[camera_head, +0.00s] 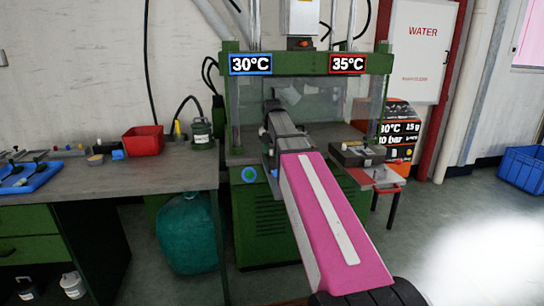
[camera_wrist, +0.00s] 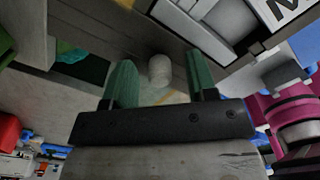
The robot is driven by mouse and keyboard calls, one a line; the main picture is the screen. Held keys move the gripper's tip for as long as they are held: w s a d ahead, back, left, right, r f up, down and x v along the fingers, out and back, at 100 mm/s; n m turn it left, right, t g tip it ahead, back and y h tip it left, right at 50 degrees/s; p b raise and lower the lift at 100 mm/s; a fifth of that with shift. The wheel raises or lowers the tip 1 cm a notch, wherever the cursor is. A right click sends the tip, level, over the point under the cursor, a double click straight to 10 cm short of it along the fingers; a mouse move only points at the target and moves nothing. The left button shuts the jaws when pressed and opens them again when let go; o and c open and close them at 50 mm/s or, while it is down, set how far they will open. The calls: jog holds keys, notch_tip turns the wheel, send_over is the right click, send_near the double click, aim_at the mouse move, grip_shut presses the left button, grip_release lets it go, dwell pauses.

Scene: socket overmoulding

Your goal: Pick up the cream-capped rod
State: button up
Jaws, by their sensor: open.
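In the wrist view, a pale, cream-coloured rounded cap (camera_wrist: 160,70) shows between the two green fingers of my gripper (camera_wrist: 158,62). The fingers stand apart, with a visible gap on each side of the cap. I cannot tell how far beyond the fingertips the cap is. The rod below the cap is not clearly visible. In the head view, my pink arm reaches toward the green press (camera_head: 262,215) and its links hide most of the gripper area.
The workbench (camera_head: 150,185) at left carries a red bin (camera_head: 143,140), a blue tray (camera_head: 28,176) and small parts. A small metal fixture (camera_head: 357,153) sits right of my arm. A blue crate (camera_head: 522,168) stands on the floor at far right.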

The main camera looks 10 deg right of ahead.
grip_shut()
dwell(0.3)
